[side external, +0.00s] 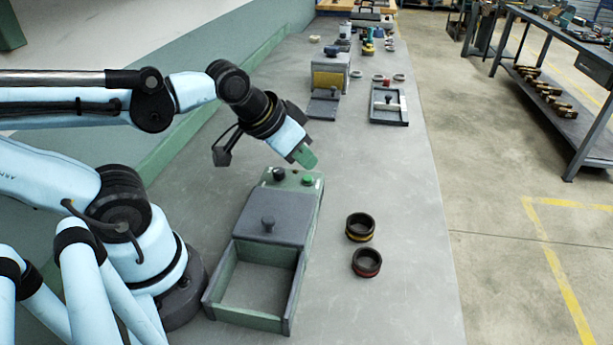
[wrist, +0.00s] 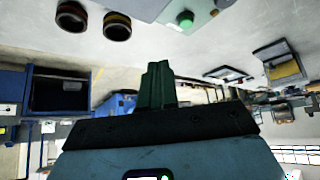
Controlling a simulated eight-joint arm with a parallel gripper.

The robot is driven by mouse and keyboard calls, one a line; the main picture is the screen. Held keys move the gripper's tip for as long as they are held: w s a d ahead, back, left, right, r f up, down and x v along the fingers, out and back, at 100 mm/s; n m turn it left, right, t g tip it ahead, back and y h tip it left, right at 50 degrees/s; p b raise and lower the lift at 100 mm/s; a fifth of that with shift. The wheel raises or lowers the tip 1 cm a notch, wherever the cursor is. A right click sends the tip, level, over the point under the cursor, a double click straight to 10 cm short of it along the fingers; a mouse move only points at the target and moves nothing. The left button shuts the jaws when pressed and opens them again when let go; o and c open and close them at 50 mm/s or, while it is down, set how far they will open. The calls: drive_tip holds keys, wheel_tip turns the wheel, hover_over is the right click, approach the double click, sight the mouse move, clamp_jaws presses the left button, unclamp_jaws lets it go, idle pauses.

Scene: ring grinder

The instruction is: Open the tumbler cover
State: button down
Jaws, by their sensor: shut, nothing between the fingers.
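The ring grinder is a green box (side external: 311,215) on the bench in the side view. Its flat grey cover (side external: 252,207) has a dark knob (side external: 268,224) and lies level over the middle part. In front of the cover is an open-topped, empty compartment (side external: 255,285). A green button (side external: 307,180) and a dark knob (side external: 279,174) sit at the box's far end. My gripper (side external: 306,158) is above and beyond that end, apart from the cover. Its green fingers (wrist: 157,85) are shut and empty in the wrist view. The wrist view also shows the green button (wrist: 185,19).
Two dark rings, one yellow-banded (side external: 360,227) and one red-banded (side external: 366,262), stand right of the box. A tray with a handle (side external: 389,104) and a grey-and-yellow box (side external: 330,72) stand farther back. The bench right of the rings is clear.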

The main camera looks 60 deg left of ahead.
drive_tip(key=c, duration=1.7)
unclamp_jaws()
drive_tip(key=o, duration=0.3)
drive_tip(key=shift+s+d+r+g, duration=0.2)
drive_tip(key=shift+d+g, duration=0.05)
drive_tip(key=shift+g, duration=0.05)
drive_tip(key=o, duration=0.5)
drive_tip(key=s+d+r+g, duration=0.2)
drive_tip(key=s, duration=0.1)
drive_tip(key=shift+r+g, duration=0.15)
drive_tip(key=shift+g, duration=0.25)
drive_tip(key=shift+c, duration=0.2)
wheel_tip(320, 180, up, 4)
drive_tip(key=g, duration=0.4)
hover_over(268, 218)
wheel_tip(268, 218, down, 11)
drive_tip(key=shift+f, duration=0.1)
clamp_jaws()
